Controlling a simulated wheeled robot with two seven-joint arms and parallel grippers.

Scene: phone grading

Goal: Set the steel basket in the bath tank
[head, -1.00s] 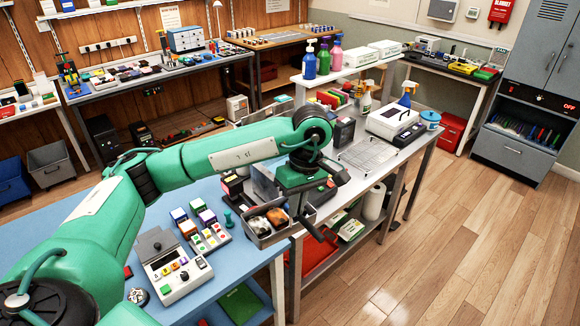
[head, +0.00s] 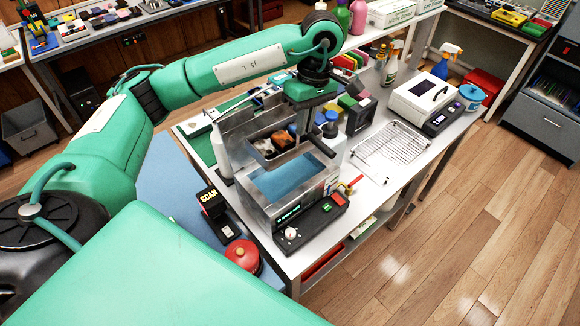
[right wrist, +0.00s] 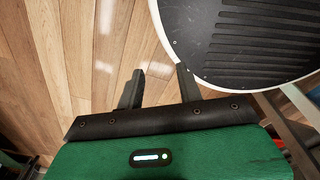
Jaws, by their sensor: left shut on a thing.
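The steel basket (head: 262,150) is an open metal box with orange and pale items inside. My left gripper (head: 304,130) is shut on it at its right side and holds it above the back part of the bath tank. The bath tank (head: 262,212) is a steel box with blue liquid and a black control panel in front. The basket appears clear of the liquid; the gripper and basket hide part of the tank's back. My right gripper (right wrist: 160,78) shows in the right wrist view, fingers apart, with nothing between them, above the wooden floor.
A wire rack (head: 392,152) lies on the white bench right of the tank, with a white device (head: 424,100) behind it. Spray bottles (head: 391,66) stand at the back.

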